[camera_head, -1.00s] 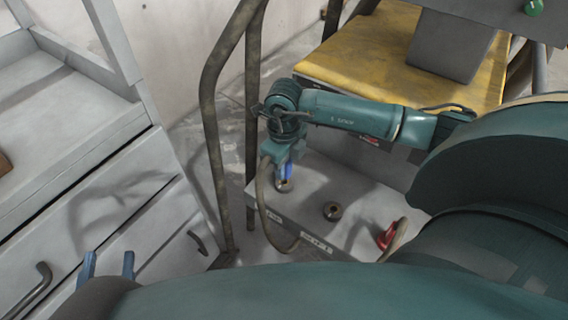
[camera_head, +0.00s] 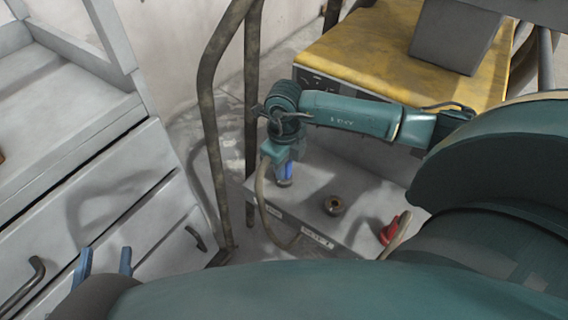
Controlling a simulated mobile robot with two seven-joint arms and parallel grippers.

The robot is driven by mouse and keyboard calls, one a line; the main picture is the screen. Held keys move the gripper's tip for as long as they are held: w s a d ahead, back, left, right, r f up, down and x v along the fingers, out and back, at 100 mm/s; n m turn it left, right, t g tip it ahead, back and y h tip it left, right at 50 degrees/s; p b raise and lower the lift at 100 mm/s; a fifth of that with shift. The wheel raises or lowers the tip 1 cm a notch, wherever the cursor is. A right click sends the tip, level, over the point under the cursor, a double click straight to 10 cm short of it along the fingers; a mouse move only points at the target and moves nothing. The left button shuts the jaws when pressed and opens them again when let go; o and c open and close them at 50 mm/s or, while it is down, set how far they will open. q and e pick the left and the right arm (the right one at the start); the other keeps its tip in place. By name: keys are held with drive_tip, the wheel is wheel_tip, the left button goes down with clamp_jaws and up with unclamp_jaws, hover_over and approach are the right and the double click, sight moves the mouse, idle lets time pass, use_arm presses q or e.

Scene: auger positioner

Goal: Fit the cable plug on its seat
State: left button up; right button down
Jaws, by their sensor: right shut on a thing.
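My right gripper (camera_head: 284,168) points down over the left end of a grey box (camera_head: 365,208), its blue fingers shut on the cable plug. The plug is mostly hidden by the fingers. Its brown cable (camera_head: 259,200) loops down the left side of the box front. A round metal seat (camera_head: 284,183) shows right below the fingertips; I cannot tell whether the plug touches it. A second round seat (camera_head: 333,205), with a dark centre, stands empty to the right on the box top. My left gripper (camera_head: 104,262) is open and empty at the lower left, before the drawers.
A red part (camera_head: 390,231) with a pale cable is at the box's right end. A bent metal rail (camera_head: 208,110) stands left of the box. A grey drawer cabinet (camera_head: 120,190) fills the left. A yellow-topped unit (camera_head: 375,55) stands behind. My own arm covers the lower right.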

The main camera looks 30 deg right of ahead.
use_arm(q)
drive_tip(key=shift+f, duration=0.15)
use_arm(e)
drive_tip(key=c, duration=1.2)
unclamp_jaws()
drive_tip(key=shift+f, duration=0.1)
wheel_tip(320, 180, up, 2)
drive_tip(key=shift+w+r+p, duration=0.1)
drive_tip(key=shift+r+p, duration=0.1)
drive_tip(key=shift+p, duration=0.3)
use_arm(q)
drive_tip(key=a+r+n+g+y+p, duration=0.1)
drive_tip(key=p, duration=0.2)
drive_tip(key=shift+w+y, duration=0.1)
drive_tip(key=shift+y, duration=0.2)
use_arm(e)
wheel_tip(320, 180, up, 11)
drive_tip(key=shift+f, duration=0.1)
use_arm(q)
drive_tip(key=shift+d+r, duration=0.1)
